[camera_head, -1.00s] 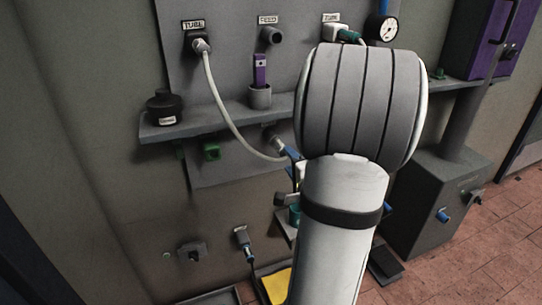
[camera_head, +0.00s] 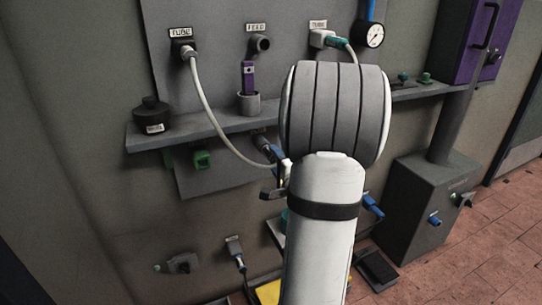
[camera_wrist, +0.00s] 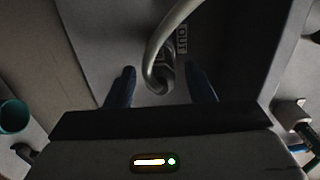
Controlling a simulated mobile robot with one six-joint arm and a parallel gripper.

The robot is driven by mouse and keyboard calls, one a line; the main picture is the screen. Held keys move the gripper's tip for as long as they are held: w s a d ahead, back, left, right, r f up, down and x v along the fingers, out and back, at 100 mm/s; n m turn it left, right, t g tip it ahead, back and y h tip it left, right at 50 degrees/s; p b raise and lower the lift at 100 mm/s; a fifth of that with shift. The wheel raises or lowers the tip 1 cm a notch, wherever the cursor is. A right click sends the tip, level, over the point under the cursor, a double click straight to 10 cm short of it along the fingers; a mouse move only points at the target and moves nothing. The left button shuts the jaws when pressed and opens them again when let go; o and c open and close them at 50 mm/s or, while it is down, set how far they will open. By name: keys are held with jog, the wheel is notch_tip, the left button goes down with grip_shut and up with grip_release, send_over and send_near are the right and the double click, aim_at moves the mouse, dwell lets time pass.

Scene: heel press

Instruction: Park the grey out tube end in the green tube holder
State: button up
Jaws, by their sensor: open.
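The grey tube (camera_head: 213,97) hangs from the upper left TUBE port and curves down to the right, where its lower end goes behind my arm. In the wrist view, the tube's bent end (camera_wrist: 156,76) lies at a panel marked OUT, between my fingers. My gripper (camera_wrist: 161,88) is open, with one dark blue finger on each side of the tube end; whether either touches it is unclear. The green holder (camera_head: 202,160) is on the lower wall panel, left of my gripper, and looks empty.
A shelf (camera_head: 190,130) carries a black round object (camera_head: 152,115) and a grey cup (camera_head: 249,104) with a purple item. A grey box (camera_head: 432,215) stands on the floor at right.

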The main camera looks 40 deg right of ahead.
aim_at(271, 155)
jog(key=shift+x, duration=1.8)
jog(key=shift+c, duration=0.6)
grip_shut()
jog(key=shift+s, duration=0.1)
jog(key=shift+p+v, duration=0.45)
jog(key=shift+v, duration=2.45)
jog(key=shift+s, duration=0.1)
